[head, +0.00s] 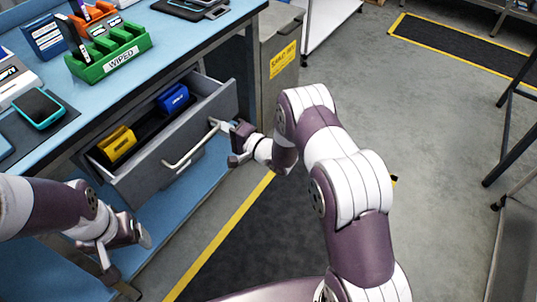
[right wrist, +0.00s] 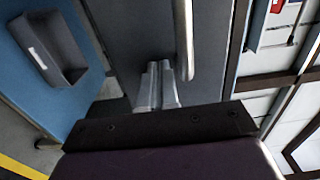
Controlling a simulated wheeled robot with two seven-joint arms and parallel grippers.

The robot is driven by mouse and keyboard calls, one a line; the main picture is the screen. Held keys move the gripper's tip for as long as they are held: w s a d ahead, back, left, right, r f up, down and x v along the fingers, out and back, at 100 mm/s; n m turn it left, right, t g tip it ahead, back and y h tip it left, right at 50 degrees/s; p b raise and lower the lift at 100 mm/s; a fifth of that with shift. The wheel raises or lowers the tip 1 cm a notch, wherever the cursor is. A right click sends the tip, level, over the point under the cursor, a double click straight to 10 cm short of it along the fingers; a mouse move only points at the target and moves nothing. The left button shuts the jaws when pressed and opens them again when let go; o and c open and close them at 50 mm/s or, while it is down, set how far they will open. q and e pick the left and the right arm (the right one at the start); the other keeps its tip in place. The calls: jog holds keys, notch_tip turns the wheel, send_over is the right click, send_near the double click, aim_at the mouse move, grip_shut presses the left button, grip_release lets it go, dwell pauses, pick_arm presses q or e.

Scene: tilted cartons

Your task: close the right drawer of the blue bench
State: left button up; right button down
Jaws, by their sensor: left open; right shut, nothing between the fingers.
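The right drawer (head: 150,172) of the blue bench (head: 205,50) stands open, its grey front pulled out from under the blue top. A yellow box (head: 117,146) and a blue box (head: 173,97) lie inside it. Its silver bar handle (head: 190,150) also shows in the right wrist view (right wrist: 184,40). My right gripper (head: 222,126) is shut and empty, at the drawer front by the handle's far end. In the right wrist view its fingertips (right wrist: 157,70) point at the grey front beside the bar; I cannot tell whether they touch. My left gripper (head: 126,252) is open and empty, low before the bench.
A green rack labelled WIPED (head: 112,55) and a teal-edged handheld device (head: 39,108) are on the bench top. A grey bin with a yellow label (head: 281,62) stands beyond the drawer. The floor to the right is mostly clear.

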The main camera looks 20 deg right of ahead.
jog(key=b+x, duration=0.4)
jog(key=x, duration=0.8)
jog(key=shift+w+a+f+b, duration=0.1)
jog(key=shift+w+a+b, duration=0.15)
jog(key=shift+b, duration=0.05)
jog(key=shift+w+a, duration=0.1)
jog(key=shift+w, duration=0.1)
jog(key=shift+r, duration=0.4)
